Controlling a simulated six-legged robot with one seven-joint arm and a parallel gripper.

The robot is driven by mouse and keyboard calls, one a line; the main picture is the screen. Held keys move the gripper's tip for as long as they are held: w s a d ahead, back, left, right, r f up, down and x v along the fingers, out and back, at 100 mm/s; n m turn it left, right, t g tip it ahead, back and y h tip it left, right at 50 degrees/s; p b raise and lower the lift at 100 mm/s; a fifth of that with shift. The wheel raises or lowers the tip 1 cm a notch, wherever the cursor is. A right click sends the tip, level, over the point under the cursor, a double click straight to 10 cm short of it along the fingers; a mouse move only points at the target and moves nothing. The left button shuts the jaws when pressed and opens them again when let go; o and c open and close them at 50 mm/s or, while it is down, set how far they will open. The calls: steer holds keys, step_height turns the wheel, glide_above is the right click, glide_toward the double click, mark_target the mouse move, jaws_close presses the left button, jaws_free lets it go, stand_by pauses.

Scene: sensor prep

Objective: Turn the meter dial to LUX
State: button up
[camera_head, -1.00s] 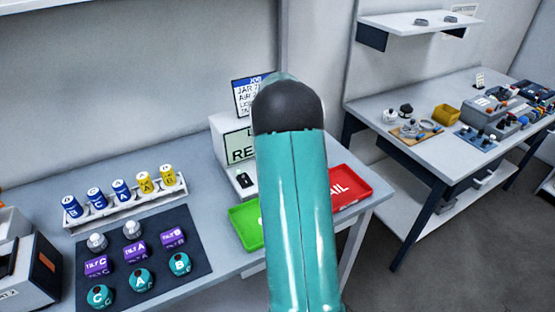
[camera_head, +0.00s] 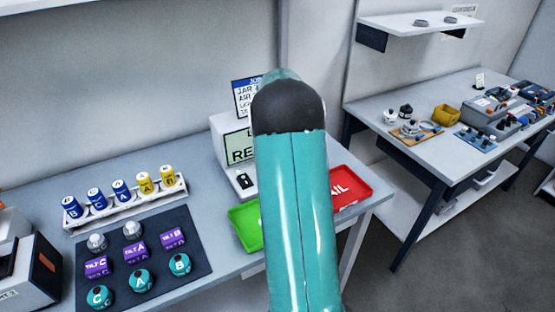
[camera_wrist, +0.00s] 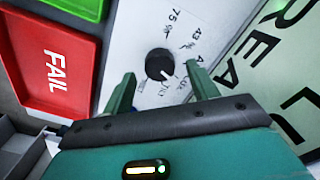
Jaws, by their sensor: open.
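The meter is a pale box with a greenish screen (camera_head: 240,147) at the back of the near bench, partly hidden by my arm. In the wrist view its round black dial (camera_wrist: 159,64) sits on a white panel with small printed labels around it. A light mark on the dial points towards the lower right, near labels that seem to read TILT and LUX; I cannot tell exactly which. My gripper (camera_wrist: 161,86) is open, its two green fingers on either side of the dial's lower edge. Contact with the dial cannot be made out. The gripper is hidden in the head view.
A green tray (camera_head: 245,238) and a red FAIL tray (camera_head: 366,188) lie in front of the meter. A dark mat (camera_head: 200,262) with several sensors and a rack (camera_head: 107,215) of coloured cylinders are to the left. Another bench (camera_head: 368,108) stands at right.

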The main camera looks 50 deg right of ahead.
step_height(320, 180, up, 12)
stand_by(0.3)
steer(key=shift+f, duration=0.1)
stand_by(0.3)
